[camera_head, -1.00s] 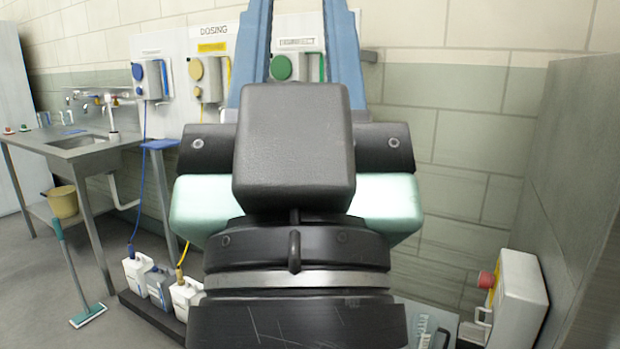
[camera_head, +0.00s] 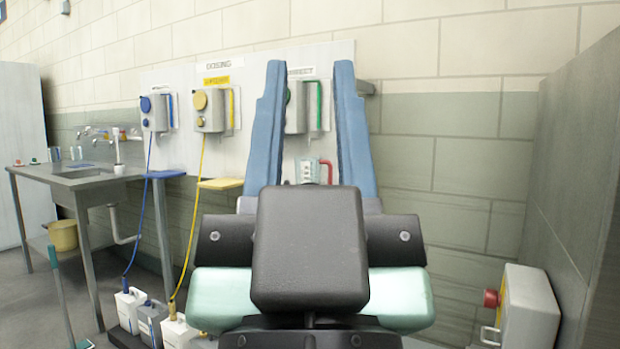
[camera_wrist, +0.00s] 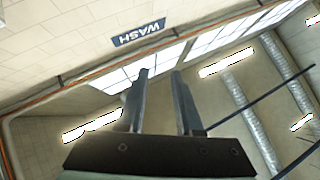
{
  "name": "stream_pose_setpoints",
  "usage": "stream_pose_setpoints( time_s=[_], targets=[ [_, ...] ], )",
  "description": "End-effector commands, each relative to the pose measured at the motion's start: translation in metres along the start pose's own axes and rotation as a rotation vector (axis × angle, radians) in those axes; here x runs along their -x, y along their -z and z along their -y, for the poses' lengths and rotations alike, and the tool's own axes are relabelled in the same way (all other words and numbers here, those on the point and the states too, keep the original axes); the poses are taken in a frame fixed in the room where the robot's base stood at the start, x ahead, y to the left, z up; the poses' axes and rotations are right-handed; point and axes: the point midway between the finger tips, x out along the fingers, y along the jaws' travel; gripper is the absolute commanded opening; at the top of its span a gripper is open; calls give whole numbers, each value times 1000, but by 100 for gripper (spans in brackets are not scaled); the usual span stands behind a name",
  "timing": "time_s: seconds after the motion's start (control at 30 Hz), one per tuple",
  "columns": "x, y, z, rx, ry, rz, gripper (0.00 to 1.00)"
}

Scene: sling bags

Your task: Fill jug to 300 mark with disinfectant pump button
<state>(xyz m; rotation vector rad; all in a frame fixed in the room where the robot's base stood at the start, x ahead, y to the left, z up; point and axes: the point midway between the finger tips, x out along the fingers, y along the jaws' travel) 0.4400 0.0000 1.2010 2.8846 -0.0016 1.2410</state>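My gripper (camera_head: 308,68) points up and away from the head camera, its two blue fingers spread apart with nothing between them. The wrist view also shows the fingers (camera_wrist: 160,76) apart and empty. A clear jug (camera_head: 310,171) with a red handle shows beyond and between the fingers, low on the wall panel; its lower part is hidden by my gripper. Its fill level and marks are too small to read. Above the jug is the grey dispenser (camera_head: 296,112) with green parts, under a label partly hidden by my left finger. Its round green button is mostly hidden.
Blue (camera_head: 155,112) and yellow (camera_head: 208,110) dispensers hang to the left, with tubes running down to white canisters (camera_head: 130,308). A sink table (camera_head: 85,178) stands at far left.

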Motion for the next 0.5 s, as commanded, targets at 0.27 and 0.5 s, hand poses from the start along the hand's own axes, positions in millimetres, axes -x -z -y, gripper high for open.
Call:
stream_pose_setpoints(
  time_s=[0.27,0.5],
  targets=[
    [0,0,0,0,0,0,34],
    [0,0,0,0,0,0,11]
  ],
)
